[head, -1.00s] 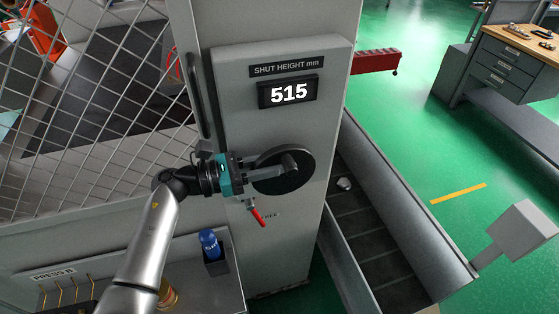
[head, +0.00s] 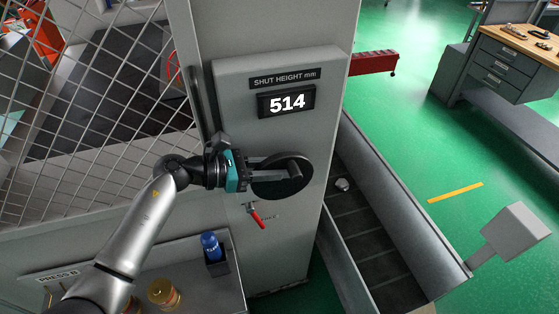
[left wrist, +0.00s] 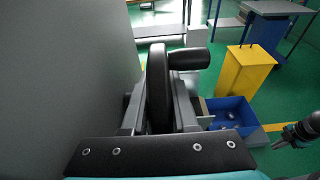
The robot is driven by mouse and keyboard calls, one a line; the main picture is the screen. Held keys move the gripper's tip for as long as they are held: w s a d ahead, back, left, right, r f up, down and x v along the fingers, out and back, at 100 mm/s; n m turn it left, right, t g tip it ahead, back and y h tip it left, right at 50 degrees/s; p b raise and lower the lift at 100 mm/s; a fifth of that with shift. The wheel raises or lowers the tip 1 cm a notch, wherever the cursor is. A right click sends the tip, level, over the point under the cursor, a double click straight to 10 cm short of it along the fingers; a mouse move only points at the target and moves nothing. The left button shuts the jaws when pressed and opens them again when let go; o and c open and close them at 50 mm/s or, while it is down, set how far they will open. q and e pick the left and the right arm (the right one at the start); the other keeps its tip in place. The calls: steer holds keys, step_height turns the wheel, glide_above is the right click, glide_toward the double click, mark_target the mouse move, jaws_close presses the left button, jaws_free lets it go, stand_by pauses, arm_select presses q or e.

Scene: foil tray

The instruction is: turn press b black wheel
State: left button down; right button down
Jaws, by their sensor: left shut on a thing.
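The black wheel (head: 284,190) is mounted on the grey press column, below a display (head: 287,102) that reads 514 under the label SHUT HEIGHT mm. My left gripper (head: 272,168) reaches in from the left and is shut on the wheel near its upper left part. In the left wrist view the wheel (left wrist: 158,88) shows edge-on between the two grey fingers, with its dark handle (left wrist: 190,58) sticking out to the right. A teal and black part at that view's right edge looks like my right gripper (left wrist: 290,138); its jaws are unclear.
A red-handled lever (head: 257,216) sits just below the wheel. A mesh guard (head: 90,130) stands at the left. A blue bottle (head: 210,246) sits in a holder below. A chute (head: 390,220) runs at the right, with open green floor beyond.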

arm_select(q)
steer(key=shift+y, duration=0.4)
steer(key=c, duration=0.7)
jaws_free()
steer(key=shift+d, duration=0.1)
